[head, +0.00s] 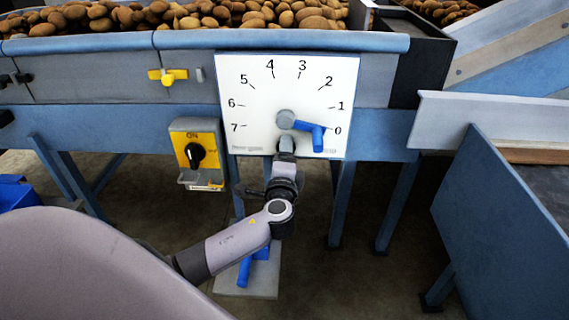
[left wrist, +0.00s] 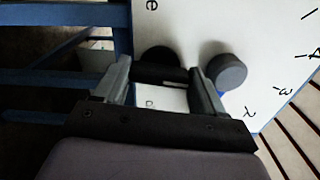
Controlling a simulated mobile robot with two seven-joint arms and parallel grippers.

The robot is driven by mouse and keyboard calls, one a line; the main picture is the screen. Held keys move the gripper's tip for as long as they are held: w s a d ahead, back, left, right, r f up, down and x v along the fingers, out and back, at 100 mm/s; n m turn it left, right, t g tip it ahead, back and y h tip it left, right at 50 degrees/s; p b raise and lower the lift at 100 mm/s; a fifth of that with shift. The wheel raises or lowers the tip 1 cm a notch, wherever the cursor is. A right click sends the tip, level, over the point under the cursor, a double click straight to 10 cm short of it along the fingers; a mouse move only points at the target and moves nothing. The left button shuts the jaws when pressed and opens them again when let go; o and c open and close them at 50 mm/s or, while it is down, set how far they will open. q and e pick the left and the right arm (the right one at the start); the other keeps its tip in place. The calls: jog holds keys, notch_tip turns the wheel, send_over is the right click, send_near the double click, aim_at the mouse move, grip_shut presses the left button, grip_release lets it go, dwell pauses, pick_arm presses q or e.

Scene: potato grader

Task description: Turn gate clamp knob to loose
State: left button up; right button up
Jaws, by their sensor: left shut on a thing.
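A dark round knob with a bar across it, which I take for the gate clamp knob (left wrist: 160,57), stands at the white dial plate in the left wrist view. My left gripper (left wrist: 163,82) is shut on its bar, with one finger on each side. In the head view my left gripper (head: 286,148) is at the lower middle of the white dial plate (head: 240,85), just below the grey hub, and hides the knob. The hub's blue lever (head: 309,129) points near 0. The grey hub (left wrist: 228,72) is right of the fingers in the wrist view. My right gripper is out of view.
A yellow switch box (head: 184,138) with a black rotary knob is left of the dial. A yellow handle (head: 167,76) sits above it. Potatoes (head: 200,14) fill the belt above. A grey board (head: 480,125) and blue panel (head: 500,210) stand at right.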

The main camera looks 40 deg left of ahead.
pick_arm(q)
jog(key=shift+f+n+b, duration=0.1)
jog(key=shift+n+b, duration=0.35)
jog(key=shift+n, duration=0.25)
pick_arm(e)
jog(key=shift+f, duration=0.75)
pick_arm(q)
jog(key=o, duration=1)
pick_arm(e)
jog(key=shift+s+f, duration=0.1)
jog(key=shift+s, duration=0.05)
pick_arm(q)
jog(key=shift+o, duration=0.2)
jog(key=shift+s+d, duration=0.1)
jog(key=v, duration=0.7)
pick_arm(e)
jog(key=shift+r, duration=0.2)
